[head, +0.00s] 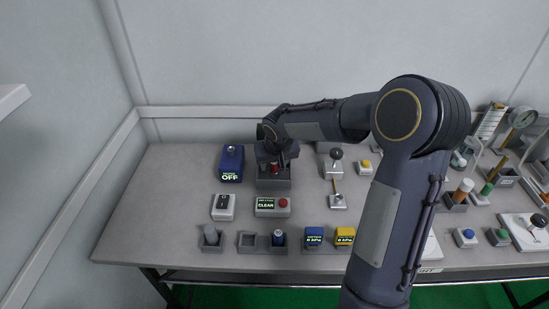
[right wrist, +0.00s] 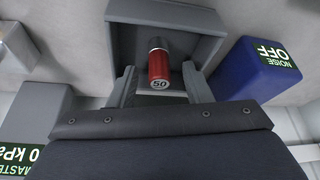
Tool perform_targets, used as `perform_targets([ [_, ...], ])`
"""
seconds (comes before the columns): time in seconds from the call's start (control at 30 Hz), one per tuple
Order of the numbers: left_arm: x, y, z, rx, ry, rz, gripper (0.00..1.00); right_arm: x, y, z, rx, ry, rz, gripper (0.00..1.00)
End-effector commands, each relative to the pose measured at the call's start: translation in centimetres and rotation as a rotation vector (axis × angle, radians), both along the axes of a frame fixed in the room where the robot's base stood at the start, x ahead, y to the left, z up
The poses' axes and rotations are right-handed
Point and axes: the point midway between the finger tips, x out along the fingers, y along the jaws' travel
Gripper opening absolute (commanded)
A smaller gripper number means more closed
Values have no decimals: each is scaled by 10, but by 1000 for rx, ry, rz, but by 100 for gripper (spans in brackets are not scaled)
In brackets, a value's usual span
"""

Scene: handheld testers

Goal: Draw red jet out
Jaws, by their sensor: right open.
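The red jet (right wrist: 158,66), a small red cylinder with a grey upper part and a "50" on its end face, sits in a grey square holder (right wrist: 190,17). In the head view the red jet (head: 275,169) shows only in part under my gripper, and its holder (head: 273,184) stands at the back of the table. My right gripper (head: 277,158) is right above the holder. In the right wrist view the two fingers of my right gripper (right wrist: 160,88) are apart, one on each side of the jet, with gaps visible. My left gripper is not in view.
A blue "NOISE OFF" box (head: 231,164) stands close left of the holder. A lever unit (head: 335,163) stands to the right. The back wall is close behind; the table's left part is bare.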

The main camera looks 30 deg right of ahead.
Motion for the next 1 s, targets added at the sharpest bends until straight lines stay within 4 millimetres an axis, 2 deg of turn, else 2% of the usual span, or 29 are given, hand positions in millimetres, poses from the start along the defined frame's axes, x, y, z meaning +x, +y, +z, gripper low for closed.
perform_targets([
  [0.37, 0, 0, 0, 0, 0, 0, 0, 2, -1, -5, 1, -1, -1, 43],
  [0.7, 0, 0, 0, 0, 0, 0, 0, 2, -1, -5, 1, 0, -1, 0],
  [0.73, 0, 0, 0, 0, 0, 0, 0, 2, -1, -5, 1, 0, -1, 17],
  [0.87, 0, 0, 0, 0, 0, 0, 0, 2, -1, -5, 1, 0, -1, 0],
  [1.0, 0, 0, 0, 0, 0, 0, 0, 2, -1, -5, 1, 0, -1, 0],
])
